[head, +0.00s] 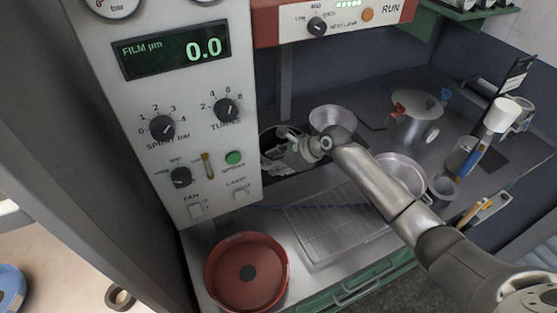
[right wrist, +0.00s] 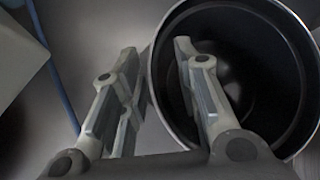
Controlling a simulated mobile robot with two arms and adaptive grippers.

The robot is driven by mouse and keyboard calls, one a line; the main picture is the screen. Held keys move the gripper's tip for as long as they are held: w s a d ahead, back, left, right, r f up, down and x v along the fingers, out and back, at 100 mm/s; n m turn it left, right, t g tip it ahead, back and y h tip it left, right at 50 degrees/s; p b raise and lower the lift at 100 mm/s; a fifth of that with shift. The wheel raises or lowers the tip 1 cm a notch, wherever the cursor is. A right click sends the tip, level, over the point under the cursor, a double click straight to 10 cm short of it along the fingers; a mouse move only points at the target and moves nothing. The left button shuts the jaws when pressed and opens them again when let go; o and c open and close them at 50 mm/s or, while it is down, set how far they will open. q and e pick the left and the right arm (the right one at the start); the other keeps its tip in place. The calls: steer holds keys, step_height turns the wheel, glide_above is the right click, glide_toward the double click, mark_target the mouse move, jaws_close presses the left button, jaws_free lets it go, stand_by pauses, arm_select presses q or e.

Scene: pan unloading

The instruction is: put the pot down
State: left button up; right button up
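A round pot (right wrist: 262,62) with a dark inside and a pale metal rim fills the right of the right wrist view. In the head view the pot (head: 268,140) shows only in part, beside the control cabinet and behind my gripper. My right gripper (head: 293,148) is at the pot's rim. In the right wrist view the gripper (right wrist: 155,52) has its fingers apart, one over the pot's opening and one outside, with the near wall between them. A gap shows between the fingers and the wall. My left gripper is not in view.
The control cabinet (head: 170,125) stands close on the left of the pot. A silver bowl-like pan (head: 333,116) stands behind. A wire rack (head: 325,232) and a red pan (head: 246,273) lie in front. A lidded pot (head: 415,118) stands back right.

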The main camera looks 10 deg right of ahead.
steer(key=b+v, duration=0.1)
steer(key=v, duration=1.1)
